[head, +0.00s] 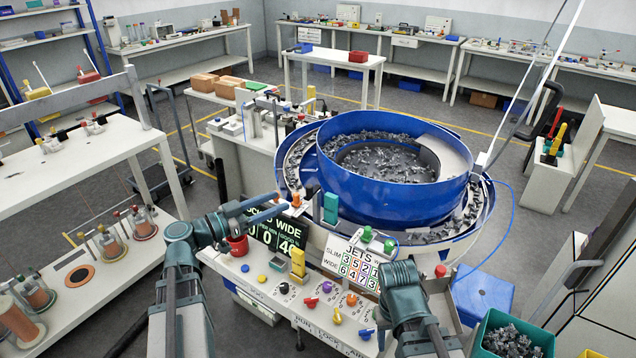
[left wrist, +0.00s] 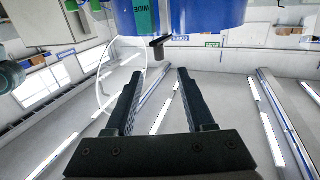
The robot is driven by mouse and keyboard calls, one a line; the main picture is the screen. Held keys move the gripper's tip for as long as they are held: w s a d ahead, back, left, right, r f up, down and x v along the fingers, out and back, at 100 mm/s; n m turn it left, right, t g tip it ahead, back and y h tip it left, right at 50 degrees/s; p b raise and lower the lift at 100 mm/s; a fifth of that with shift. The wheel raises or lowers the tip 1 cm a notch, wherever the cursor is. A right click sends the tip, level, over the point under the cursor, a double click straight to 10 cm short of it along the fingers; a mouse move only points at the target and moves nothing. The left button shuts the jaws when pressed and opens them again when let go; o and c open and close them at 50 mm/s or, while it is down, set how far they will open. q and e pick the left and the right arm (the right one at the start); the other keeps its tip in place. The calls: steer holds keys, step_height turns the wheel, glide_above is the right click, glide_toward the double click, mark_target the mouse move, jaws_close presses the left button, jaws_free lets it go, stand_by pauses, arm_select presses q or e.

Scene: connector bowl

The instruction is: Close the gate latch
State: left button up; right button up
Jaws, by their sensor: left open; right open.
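A short black lever (left wrist: 158,46) hangs below the blue bowl beside a green WIDE label (left wrist: 146,18) in the left wrist view; it looks like the gate latch, but whether it is closed is unclear. In the head view a teal upright block (head: 331,208) stands at the front of the blue bowl (head: 385,195). My left gripper (head: 268,204) is left of that block, over the dark display. Its fingers (left wrist: 158,75) are spread and empty, with the lever beyond the gap, apart from the tips. My right gripper (head: 398,270) is at the console's right side, its fingertips hidden.
The white console (head: 262,268) carries coloured knobs, a yellow block (head: 298,263) and a red cup (head: 238,245). A green bin of connectors (head: 512,338) is at lower right. Grey floor is open farther back.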

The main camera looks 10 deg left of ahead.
arm_select(q)
steer(key=x, duration=1.3)
steer(key=shift+w+d, duration=0.2)
steer(key=shift+d, duration=0.15)
jaws_close()
